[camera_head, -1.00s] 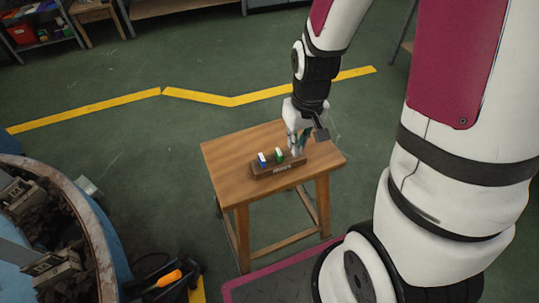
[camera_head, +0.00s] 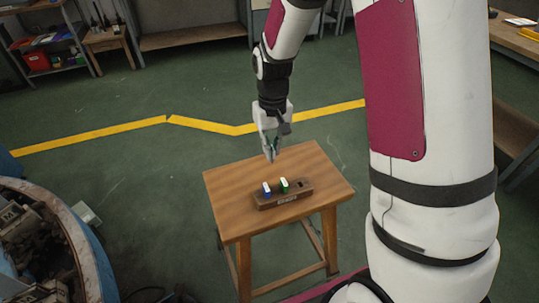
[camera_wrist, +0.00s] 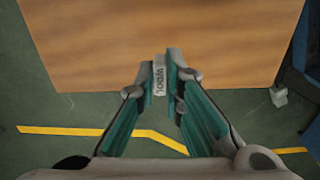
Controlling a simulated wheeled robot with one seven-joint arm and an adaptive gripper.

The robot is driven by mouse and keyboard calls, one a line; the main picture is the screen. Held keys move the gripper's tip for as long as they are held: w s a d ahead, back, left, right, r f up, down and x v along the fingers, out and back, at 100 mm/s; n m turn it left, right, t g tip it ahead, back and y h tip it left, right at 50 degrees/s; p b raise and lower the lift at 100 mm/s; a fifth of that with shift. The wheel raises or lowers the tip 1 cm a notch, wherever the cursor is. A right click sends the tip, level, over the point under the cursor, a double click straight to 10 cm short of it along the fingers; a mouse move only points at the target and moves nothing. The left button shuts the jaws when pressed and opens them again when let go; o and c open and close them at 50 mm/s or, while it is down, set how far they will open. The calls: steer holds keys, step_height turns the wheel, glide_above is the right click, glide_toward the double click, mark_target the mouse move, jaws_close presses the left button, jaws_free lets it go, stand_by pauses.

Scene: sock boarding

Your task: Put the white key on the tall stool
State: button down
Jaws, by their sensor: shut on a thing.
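My gripper (camera_head: 271,157) is shut on the white key (camera_wrist: 160,75), a pale piece lettered "WOOL" between the fingertips in the wrist view. In the head view the gripper hides most of the key. It hangs above the back part of the wooden stool (camera_head: 228,190), the large one in front of me. In the wrist view the stool top (camera_wrist: 200,35) lies beneath and beyond the fingertips. The key looks apart from the wood, though the exact gap is hard to tell.
A dark wooden holder (camera_head: 285,200) stands on the stool with a blue key (camera_head: 266,189), a green key (camera_head: 284,185) and an empty slot at its right. The stool's left and right sides are bare. A smaller wooden stool (camera_head: 105,38) stands far back left. A round blue-rimmed bin (camera_head: 85,245) is at left.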

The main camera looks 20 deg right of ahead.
steer(key=shift+w+a, duration=0.15)
steer(key=shift+w, duration=0.35)
step_height(320, 180, down, 4)
steer(key=shift+r+b, duration=0.2)
steer(key=shift+b, duration=0.3)
steer(key=c, duration=1.7)
jaws_free()
